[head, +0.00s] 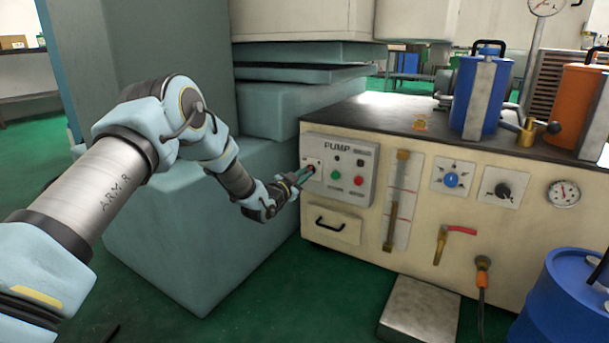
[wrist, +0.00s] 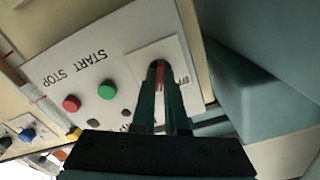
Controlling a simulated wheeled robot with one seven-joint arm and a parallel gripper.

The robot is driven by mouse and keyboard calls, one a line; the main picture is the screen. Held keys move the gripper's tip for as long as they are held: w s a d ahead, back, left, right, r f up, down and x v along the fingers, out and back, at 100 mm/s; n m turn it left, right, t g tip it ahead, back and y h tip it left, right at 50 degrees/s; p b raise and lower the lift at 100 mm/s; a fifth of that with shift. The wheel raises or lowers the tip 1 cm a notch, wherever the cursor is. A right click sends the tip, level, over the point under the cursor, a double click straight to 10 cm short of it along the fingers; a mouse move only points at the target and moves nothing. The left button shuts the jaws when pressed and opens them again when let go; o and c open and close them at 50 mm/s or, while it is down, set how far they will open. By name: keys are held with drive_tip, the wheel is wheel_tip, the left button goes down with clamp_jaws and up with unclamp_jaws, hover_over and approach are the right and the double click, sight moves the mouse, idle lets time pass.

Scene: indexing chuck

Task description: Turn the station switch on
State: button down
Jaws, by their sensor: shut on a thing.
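The pump panel (head: 338,187) is a pale box on the front of the cream cabinet, with "PUMP" lettering, buttons and a small plate at its left end. The station switch is a small red lever (wrist: 160,74) on that plate (wrist: 178,52). My gripper (head: 303,178) reaches it from the left, and in the wrist view its two dark green fingers are shut on the red lever. Lettering beside the fingers is partly covered, so I cannot tell the switch's setting for sure.
A green button (wrist: 107,90) and a red button (wrist: 72,103) sit close beside the switch plate. A large teal machine (head: 160,235) stands left of the cabinet. Gauges and knobs (head: 452,179) are further right. A grey step (head: 420,310) lies on the floor in front.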

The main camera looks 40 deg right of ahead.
drive_tip(key=shift+m, duration=0.3)
idle(0.4)
drive_tip(key=c, duration=0.9)
unclamp_jaws()
drive_tip(key=shift+c, duration=0.2)
drive_tip(key=p+v, duration=0.4)
drive_tip(key=v, duration=0.6)
drive_tip(key=shift+a, duration=0.4)
